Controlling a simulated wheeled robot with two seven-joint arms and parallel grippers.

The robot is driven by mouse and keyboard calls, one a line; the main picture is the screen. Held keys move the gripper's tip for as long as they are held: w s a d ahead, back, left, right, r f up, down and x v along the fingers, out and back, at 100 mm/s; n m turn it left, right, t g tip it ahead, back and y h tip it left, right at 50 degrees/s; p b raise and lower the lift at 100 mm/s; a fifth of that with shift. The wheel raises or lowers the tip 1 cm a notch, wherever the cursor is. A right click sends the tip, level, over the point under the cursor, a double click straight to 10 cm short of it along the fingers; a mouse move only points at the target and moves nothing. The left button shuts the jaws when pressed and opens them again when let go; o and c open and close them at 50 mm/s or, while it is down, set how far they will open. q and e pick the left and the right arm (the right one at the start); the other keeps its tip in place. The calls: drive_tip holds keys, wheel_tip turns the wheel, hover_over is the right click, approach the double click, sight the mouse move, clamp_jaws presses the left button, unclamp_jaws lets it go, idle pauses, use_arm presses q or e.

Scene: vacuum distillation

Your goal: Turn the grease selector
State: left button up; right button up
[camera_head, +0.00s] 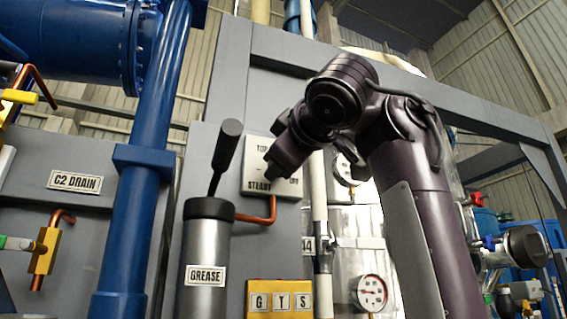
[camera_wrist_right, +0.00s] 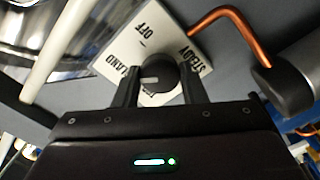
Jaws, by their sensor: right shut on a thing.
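The grease selector is a dark round knob (camera_wrist_right: 160,75) on a white label plate (camera_wrist_right: 142,40), seen in the right wrist view. The plate reads OFF, STEADY and a partly covered word ending in LAND. A pale mark on the knob points left in that view, toward the LAND word. My right gripper (camera_wrist_right: 158,88) is shut on the knob, one finger on each side. In the head view the plate (camera_head: 256,152) is on the grey panel, and my right gripper (camera_head: 274,176) covers the knob there. My left gripper is out of view.
A grey GREASE cylinder (camera_head: 205,262) with a black lever (camera_head: 226,150) stands left of the plate. A copper pipe (camera_head: 268,214) runs between them. A yellow block (camera_head: 280,298) and a gauge (camera_head: 370,292) are below. A thick blue pipe (camera_head: 143,200) stands further left.

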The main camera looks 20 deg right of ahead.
drive_tip(key=shift+n, duration=0.6)
drive_tip(key=o, duration=1)
drive_tip(key=shift+w, duration=0.1)
drive_tip(key=s+b, duration=0.4)
drive_tip(key=s, duration=0.3)
drive_tip(key=shift+s+d, duration=0.15)
drive_tip(key=shift+s, duration=0.25)
